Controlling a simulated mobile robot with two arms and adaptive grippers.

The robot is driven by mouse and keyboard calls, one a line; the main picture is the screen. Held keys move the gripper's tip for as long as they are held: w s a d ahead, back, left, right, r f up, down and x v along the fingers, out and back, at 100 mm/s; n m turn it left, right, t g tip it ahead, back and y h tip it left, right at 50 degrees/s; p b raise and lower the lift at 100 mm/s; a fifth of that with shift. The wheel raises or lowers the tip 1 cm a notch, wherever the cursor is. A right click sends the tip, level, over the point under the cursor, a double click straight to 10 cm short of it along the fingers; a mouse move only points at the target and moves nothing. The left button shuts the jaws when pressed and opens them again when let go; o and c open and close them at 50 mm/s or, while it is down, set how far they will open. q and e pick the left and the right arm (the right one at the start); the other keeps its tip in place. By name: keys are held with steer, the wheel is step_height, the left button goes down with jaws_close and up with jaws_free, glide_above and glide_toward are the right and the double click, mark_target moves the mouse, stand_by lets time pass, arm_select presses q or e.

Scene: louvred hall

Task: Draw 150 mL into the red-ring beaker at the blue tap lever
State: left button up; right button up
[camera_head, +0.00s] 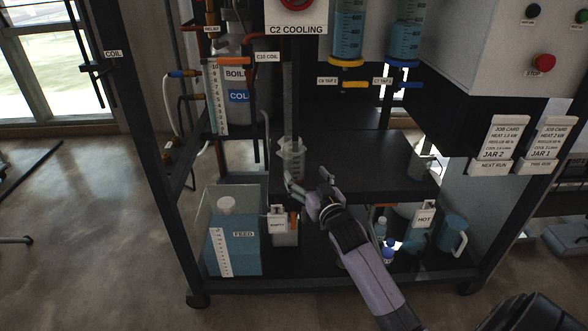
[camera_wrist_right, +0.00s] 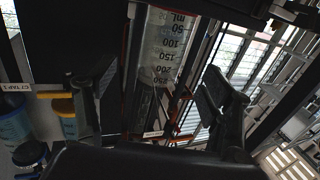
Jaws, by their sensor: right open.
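The blue tap lever (camera_head: 381,81) is beside the yellow tap lever (camera_head: 355,84), up and right of the beaker. My left gripper is not in view.
A grey cup (camera_head: 422,167) stands at the shelf's right end. Two blue-filled cylinders (camera_head: 347,35) (camera_head: 404,40) hang above the taps. The black shelf (camera_head: 365,160) is bare between beaker and cup. The feed tank (camera_head: 232,245) sits below left; a dark post rises behind the beaker.

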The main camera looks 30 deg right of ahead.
mark_target(298, 166)
steer(key=b+x, duration=0.1)
steer(key=x, duration=0.3)
steer(key=shift+w, duration=0.25)
steer(key=shift+w+d, duration=0.1)
steer(key=shift+w, duration=0.55)
steer(key=b+x, duration=0.1)
steer(key=x, duration=0.1)
steer(key=shift+w+f, duration=0.1)
steer(key=shift+w, duration=0.4)
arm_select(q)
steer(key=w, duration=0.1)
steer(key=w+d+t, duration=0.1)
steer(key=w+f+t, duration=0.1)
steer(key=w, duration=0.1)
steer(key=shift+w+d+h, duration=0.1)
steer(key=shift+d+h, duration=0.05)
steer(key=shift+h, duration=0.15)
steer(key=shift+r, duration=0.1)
arm_select(e)
steer(key=c, duration=1.3)
